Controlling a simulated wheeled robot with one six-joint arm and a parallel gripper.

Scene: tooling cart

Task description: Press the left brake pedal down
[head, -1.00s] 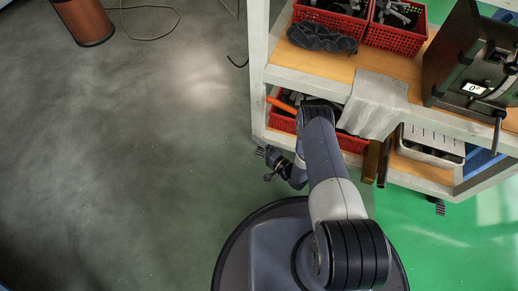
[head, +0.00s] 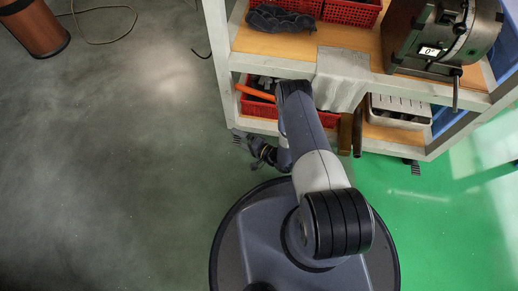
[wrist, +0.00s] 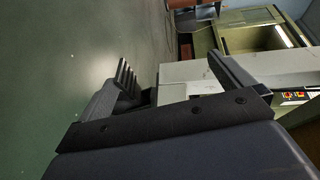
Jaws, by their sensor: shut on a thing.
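The left brake pedal (head: 238,138) is a small black ridged plate low at the cart's left front corner, over the floor. My gripper (head: 262,150) is low, just right of it in the head view. In the wrist view my gripper (wrist: 170,88) shows its two fingers well apart. A black ridged piece (wrist: 127,78), which looks like the pedal, is beside the left finger. I cannot make out what the jaws bear on, or whether the pedal is up or down.
The tooling cart (head: 270,62) stands ahead, with red baskets (head: 350,11), a grey cloth (head: 341,80) and a dark machine (head: 435,35). A second ridged pedal (head: 412,168) is at its right corner.

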